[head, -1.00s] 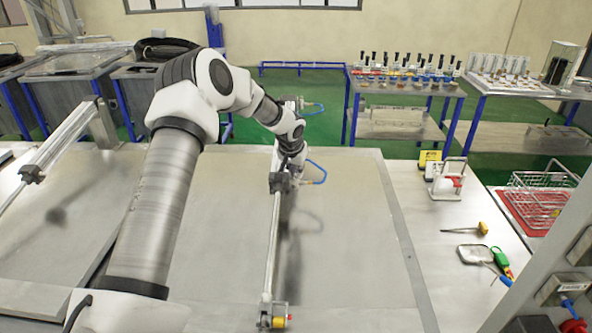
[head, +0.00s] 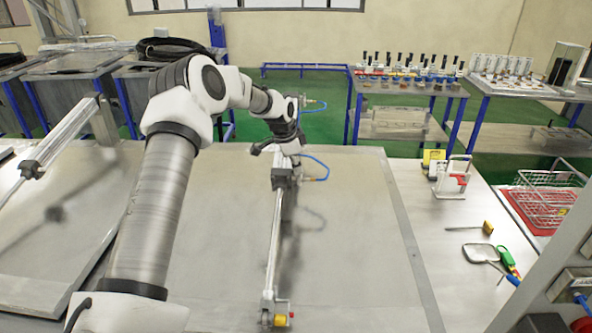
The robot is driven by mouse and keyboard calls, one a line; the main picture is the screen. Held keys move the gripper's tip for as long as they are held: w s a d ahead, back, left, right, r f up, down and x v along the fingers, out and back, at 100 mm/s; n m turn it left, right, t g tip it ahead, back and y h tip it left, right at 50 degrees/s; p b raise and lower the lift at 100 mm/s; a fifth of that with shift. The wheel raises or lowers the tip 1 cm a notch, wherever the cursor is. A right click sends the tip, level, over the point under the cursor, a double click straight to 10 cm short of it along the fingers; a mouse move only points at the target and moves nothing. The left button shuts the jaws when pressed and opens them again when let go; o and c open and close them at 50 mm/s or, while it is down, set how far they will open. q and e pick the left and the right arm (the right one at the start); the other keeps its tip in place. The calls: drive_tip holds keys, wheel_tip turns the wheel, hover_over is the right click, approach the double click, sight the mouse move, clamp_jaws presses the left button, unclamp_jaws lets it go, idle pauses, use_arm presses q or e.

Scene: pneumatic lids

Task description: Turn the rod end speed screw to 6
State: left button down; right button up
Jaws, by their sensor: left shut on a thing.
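A pneumatic cylinder (head: 275,238) stands over the middle grey lid. Its bright rod runs from a yellow-marked clevis (head: 277,318) at the near edge up to a dark end block (head: 283,178). A blue hose (head: 318,165) loops out at the right of that block. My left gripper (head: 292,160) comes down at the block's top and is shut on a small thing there. The rod end speed screw is hidden by the gripper, and its scale and number cannot be read. My right gripper is out of view.
A second cylinder (head: 66,138) slants over the left lid. On the right bench lie a yellow-ended tool (head: 487,228), a mirror-like tool (head: 479,253), a green tool (head: 508,261) and a red-and-white caddy (head: 453,180). A wire basket (head: 545,200) stands beyond.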

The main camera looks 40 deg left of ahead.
use_arm(q)
drive_tip(key=m, duration=0.3)
drive_tip(key=m+g+h, duration=0.1)
drive_tip(key=m, duration=0.3)
drive_tip(key=m+g, duration=0.1)
drive_tip(key=m, duration=0.3)
drive_tip(key=shift+w+f+b, duration=0.15)
drive_tip(key=shift+f+b, duration=0.2)
drive_tip(key=shift+m+g, duration=0.3)
drive_tip(key=shift+m, duration=0.1)
drive_tip(key=c, duration=1.2)
unclamp_jaws()
drive_tip(key=shift+w, duration=0.1)
drive_tip(key=shift+w+r, duration=0.1)
drive_tip(key=shift+w, duration=0.05)
